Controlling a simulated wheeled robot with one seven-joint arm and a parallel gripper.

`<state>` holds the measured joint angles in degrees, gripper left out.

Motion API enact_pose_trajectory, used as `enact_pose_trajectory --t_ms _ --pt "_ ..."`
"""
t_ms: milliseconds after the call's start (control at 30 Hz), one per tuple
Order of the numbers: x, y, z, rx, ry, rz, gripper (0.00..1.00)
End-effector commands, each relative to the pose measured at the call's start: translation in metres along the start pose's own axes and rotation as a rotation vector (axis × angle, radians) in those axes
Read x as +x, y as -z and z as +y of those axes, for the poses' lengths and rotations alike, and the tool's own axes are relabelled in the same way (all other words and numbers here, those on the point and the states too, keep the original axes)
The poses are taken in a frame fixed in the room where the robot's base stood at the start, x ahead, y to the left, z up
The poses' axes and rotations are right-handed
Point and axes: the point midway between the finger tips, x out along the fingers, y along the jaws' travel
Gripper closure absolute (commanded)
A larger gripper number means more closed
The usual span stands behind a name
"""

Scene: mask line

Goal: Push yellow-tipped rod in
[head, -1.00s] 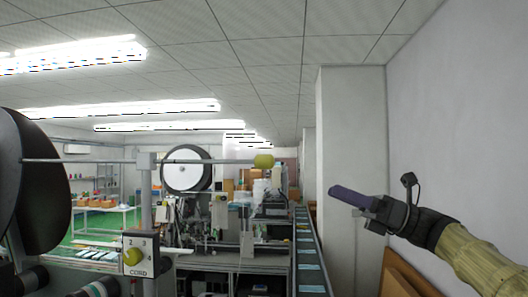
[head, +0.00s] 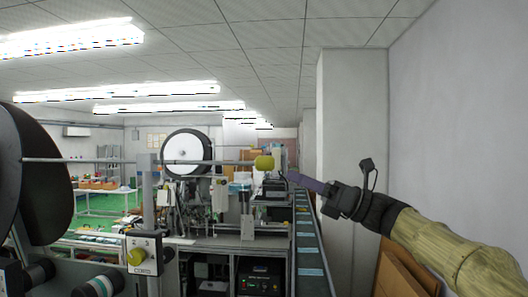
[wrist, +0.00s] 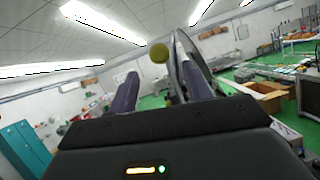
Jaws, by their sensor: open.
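The rod (head: 205,161) is a thin grey horizontal bar running from the dark reel at the left through a grey post. Its yellow tip (head: 264,162) is at the right end. My gripper (head: 286,176) is just right of the tip and slightly lower in the head view, its purple fingers pointing left at it. In the wrist view the yellow tip (wrist: 159,53) shows ahead, above the gap between the two purple fingers (wrist: 160,88). The fingers are apart and empty. I cannot tell the exact distance to the tip.
A large dark reel (head: 40,165) stands at the left. A yellow knob (head: 137,257) sits on a labelled plate below the rod. A machine with a white reel (head: 182,153) stands behind. A conveyor (head: 309,250) runs below my gripper, and a wall pillar (head: 350,130) is at the right.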

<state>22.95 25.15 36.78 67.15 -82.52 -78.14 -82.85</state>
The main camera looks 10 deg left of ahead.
Motion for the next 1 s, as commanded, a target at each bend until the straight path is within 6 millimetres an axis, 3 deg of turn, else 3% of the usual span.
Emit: enact_pose_trajectory --t_ms 200,500,933,1000 --pt "0.036 -0.004 0.001 0.003 -0.003 0.000 0.50" --pt "0.075 -0.003 0.001 0.003 -0.002 -0.001 0.50" --pt "0.083 0.000 0.000 0.000 0.000 -0.001 0.50" --pt "0.083 0.000 0.000 0.000 0.000 -0.001 0.63"
